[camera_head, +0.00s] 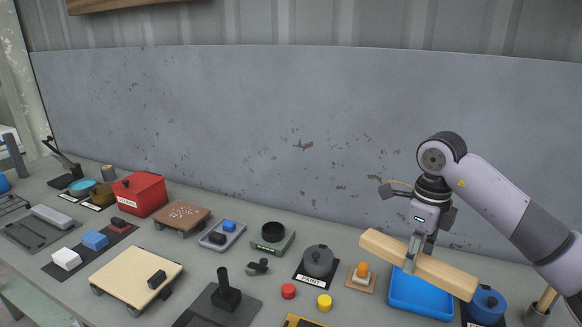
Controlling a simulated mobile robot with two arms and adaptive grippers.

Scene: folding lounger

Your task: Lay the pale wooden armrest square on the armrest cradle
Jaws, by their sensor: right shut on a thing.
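The pale wooden armrest (445,275) is a long block that slants down from left to right in the head view. My right gripper (412,262) points down and is shut on it near its middle. The armrest appears to be above the blue tray (420,309) and hides part of it. I cannot tell for sure which thing is the armrest cradle. A dark base with an upright post (228,297) stands at the front middle. My left gripper is not in view.
A dark pot on a labelled mat (318,261), an orange piece on a small board (362,273) and a blue round pot (486,304) stand near the armrest. A pale wheeled board (130,277) and a red box (140,193) are further left. A grey wall panel (300,130) rises behind.

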